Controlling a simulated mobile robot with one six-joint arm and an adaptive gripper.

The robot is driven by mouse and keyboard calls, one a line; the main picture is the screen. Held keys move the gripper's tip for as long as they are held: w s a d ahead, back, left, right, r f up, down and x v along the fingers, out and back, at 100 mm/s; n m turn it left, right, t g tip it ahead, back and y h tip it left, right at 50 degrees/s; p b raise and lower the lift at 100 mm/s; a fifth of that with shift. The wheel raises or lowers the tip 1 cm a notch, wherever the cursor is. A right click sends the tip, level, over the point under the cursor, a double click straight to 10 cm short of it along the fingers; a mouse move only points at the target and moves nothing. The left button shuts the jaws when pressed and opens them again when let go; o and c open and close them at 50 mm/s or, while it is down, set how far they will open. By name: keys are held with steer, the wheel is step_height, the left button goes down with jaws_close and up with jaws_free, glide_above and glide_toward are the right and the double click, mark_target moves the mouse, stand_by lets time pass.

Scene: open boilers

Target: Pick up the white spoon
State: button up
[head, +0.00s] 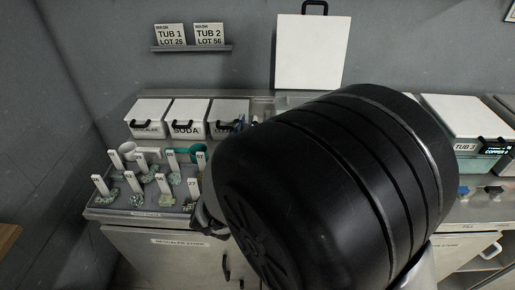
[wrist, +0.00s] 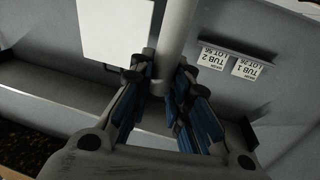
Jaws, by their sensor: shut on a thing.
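My gripper (wrist: 158,100) is shut on a pale grey-white rod (wrist: 175,45) in the wrist view. The rod looks like the handle of the white spoon. It runs from between the blue-padded fingers to the top edge of that view, and its far end is out of frame. In the head view my black wrist hides most of the gripper and what it holds; a dark part of the gripper (head: 207,218) shows at the right edge of the sample tray.
A grey tray (head: 105,212) holds numbered tags on greenish lumps. Behind them are a white cup-like thing (head: 127,149) and a teal one (head: 182,153). Lidded bins, including the soda bin (head: 187,118), line the back. An upright white lid (head: 312,55) stands behind my arm.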

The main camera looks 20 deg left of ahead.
jaws_close()
steer(key=shift+r, duration=0.1)
step_height(320, 180, up, 20)
steer(key=p, duration=0.7)
